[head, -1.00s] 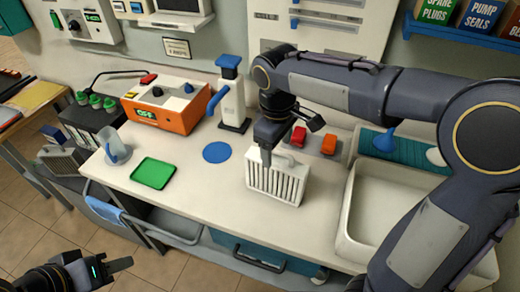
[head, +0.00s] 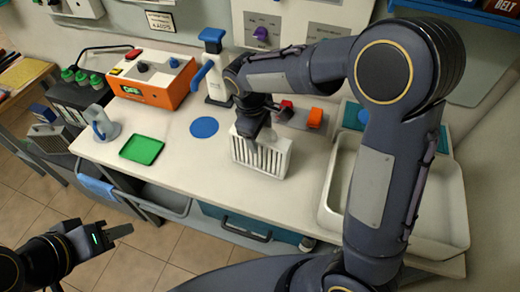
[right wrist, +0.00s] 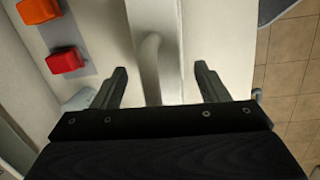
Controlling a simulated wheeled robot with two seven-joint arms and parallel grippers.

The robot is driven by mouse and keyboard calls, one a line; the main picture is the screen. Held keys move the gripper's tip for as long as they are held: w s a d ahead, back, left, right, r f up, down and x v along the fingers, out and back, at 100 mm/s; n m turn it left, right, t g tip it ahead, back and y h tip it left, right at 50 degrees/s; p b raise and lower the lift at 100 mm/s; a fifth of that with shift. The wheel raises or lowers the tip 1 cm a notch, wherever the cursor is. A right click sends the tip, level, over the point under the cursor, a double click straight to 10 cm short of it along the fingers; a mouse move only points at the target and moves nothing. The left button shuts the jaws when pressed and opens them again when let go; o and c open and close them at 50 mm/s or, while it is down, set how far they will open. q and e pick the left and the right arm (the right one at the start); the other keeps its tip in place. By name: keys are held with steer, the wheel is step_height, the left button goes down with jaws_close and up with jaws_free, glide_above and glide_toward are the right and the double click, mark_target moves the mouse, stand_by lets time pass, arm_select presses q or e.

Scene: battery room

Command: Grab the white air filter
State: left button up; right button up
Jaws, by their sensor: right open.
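The white air filter (head: 276,160) stands upright on the white worktop, its dark slots facing the front. My right gripper (head: 256,142) is over its top and hides part of it. In the right wrist view, my right gripper (right wrist: 162,82) is open, one finger on each side of the filter's top (right wrist: 156,18) and its curved handle (right wrist: 151,58). Gaps show between the fingers and the handle. My left gripper (head: 122,232) is off the front of the worktop at lower left, far from the filter; its jaw opening is unclear.
A blue disc (head: 204,127) and a green tray (head: 141,149) lie left of the filter. Red (head: 286,109) and orange (head: 315,118) blocks stand behind it. A white sink (head: 332,200) is at right. An orange box (head: 152,85) and a white-and-blue stand (head: 214,75) are behind.

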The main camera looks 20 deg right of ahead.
jaws_close()
stand_by(0.3)
